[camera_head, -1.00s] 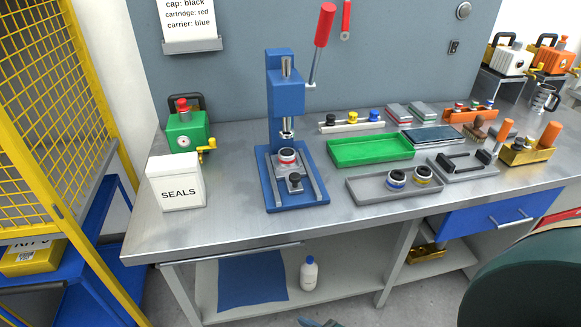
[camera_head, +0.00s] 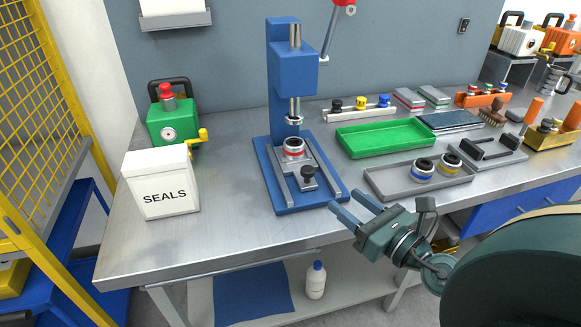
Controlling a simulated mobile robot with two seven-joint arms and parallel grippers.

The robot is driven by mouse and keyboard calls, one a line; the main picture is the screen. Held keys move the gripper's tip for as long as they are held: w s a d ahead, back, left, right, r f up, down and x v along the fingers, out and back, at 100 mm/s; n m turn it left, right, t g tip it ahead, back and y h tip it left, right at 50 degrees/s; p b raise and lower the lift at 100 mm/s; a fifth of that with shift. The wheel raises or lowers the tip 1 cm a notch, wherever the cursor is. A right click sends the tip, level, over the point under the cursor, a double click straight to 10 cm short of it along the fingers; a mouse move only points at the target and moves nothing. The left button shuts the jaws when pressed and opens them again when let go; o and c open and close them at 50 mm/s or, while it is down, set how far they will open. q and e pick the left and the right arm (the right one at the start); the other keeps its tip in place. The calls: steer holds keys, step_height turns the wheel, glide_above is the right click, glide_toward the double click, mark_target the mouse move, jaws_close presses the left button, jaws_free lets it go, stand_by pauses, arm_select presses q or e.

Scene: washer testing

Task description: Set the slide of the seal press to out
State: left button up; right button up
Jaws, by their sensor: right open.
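The blue seal press (camera_head: 291,70) stands on the steel bench, its ram (camera_head: 294,112) above the base. A red and white ringed part (camera_head: 293,149) sits on the slide, below the ram. My left gripper is not in view.
A white SEALS box (camera_head: 162,182) and a green pump (camera_head: 172,122) stand left of the press. A green tray (camera_head: 385,138) and a grey tray (camera_head: 400,188) with two ringed parts lie to the right. The press lever (camera_head: 328,45) rises at the upper right of the press.

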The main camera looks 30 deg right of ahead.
mark_target(312, 172)
steer(key=shift+w+r+n, duration=0.1)
steer(key=shift+w+n, duration=0.05)
steer(key=shift+n, duration=0.35)
steer(key=shift+w+r+p, duration=0.25)
steer(key=shift+w+p, duration=0.3)
steer(key=w+p, duration=0.1)
steer(key=w, duration=0.2)
steer(key=w+a+p, duration=0.1)
steer(key=w, duration=0.3)
steer(key=w+p, duration=0.1)
steer(key=w, duration=0.2)
steer(key=shift+w+a+f, duration=0.15)
steer(key=shift+a, duration=0.15)
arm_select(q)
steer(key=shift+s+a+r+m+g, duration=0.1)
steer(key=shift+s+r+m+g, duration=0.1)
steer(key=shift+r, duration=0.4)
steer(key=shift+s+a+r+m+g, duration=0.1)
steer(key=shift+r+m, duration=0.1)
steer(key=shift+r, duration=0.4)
arm_select(e)
steer(key=shift+w+a, duration=0.15)
steer(key=shift+w, duration=0.55)
jaws_close()
